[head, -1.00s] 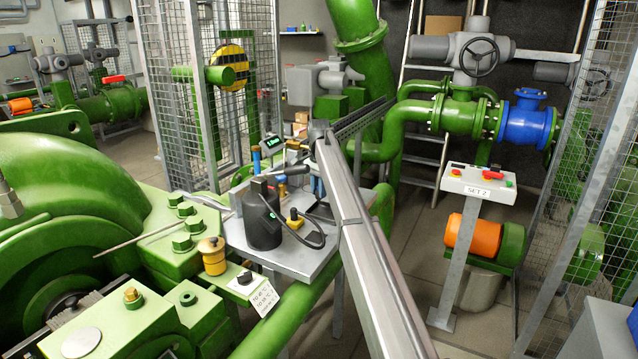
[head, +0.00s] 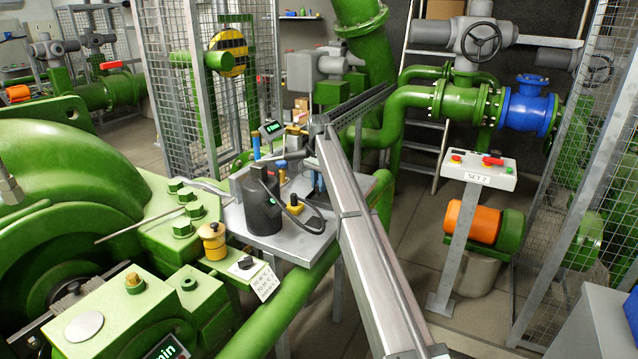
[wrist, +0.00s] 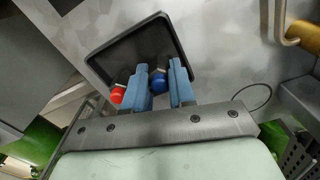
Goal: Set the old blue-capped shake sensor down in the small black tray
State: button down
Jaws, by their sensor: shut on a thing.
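In the wrist view my gripper (wrist: 159,66) has two blue fingers, shut on the blue-capped sensor (wrist: 158,81). Only its rounded blue cap shows between them; its body is hidden. The small black tray (wrist: 104,66) lies beyond the fingers, with a dark floor and raised rim. The fingertips and cap overlap the tray's near part in the picture. I cannot tell their height above it or whether the sensor touches it. A red-capped thing (wrist: 117,95) shows just left of the left finger, near the tray's edge. In the head view the gripper cannot be clearly made out beside the long grey beam.
The grey metal bench (head: 282,243) carries a black cylindrical device (head: 262,207) with a looped black cable. A lit display (head: 272,128) stands behind it. Green machinery (head: 60,170) fills the left. In the wrist view a brass-coloured hook (wrist: 280,25) stands at upper right.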

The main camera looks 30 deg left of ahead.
jog(key=shift+f, duration=0.5)
jog(key=c, duration=0.9)
grip_release()
jog(key=shift+o, duration=0.2)
jog(key=shift+r, duration=0.15)
